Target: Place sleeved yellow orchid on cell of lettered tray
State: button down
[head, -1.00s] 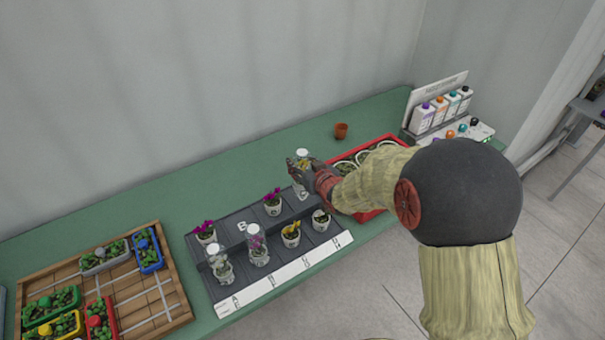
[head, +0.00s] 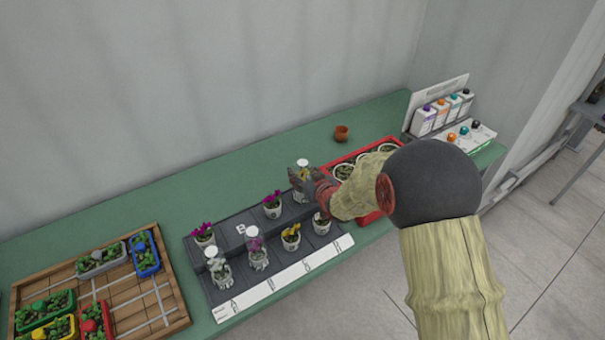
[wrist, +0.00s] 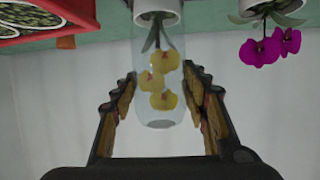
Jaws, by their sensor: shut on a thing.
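The sleeved yellow orchid (head: 303,171) stands in a clear sleeve in a pale pot; its yellow flowers (wrist: 163,82) fill the middle of the wrist view. My gripper (head: 302,182) is shut on the sleeve, with a finger on each side of it in the wrist view (wrist: 163,105). The dark grey stepped lettered tray (head: 283,276) lies below, with a white lettered strip along its front. The orchid is upright over the right end of the tray's back row.
Magenta orchids (head: 203,233) (head: 272,203) stand in the back row. Sleeved orchids (head: 257,250), an unsleeved yellow one (head: 291,236) and another pot (head: 321,223) fill the front row. A red crate (head: 366,218) is close on the right. A wooden tray (head: 150,318) lies left.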

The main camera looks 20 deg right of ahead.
jog(key=c, duration=1)
grip_release()
jog(key=shift+s+r+p, duration=0.1)
jog(key=shift+r+p, duration=0.15)
jog(key=shift+p, duration=0.05)
jog(key=s+d+r+g+h+p, duration=0.2)
jog(key=s+d+r, duration=0.2)
jog(key=s+r, duration=0.9)
jog(key=s+a+r+g, duration=0.1)
jog(key=s+r+g, duration=0.1)
jog(key=s, duration=0.7)
jog(key=s+a+r+m+g, duration=0.1)
jog(key=s+r+g, duration=0.1)
jog(key=s, duration=0.7)
jog(key=s+a+r+g, duration=0.1)
jog(key=s+r, duration=0.3)
jog(key=s, duration=0.5)
jog(key=shift+s+a+m+g, duration=0.4)
jog(key=shift+a, duration=0.1)
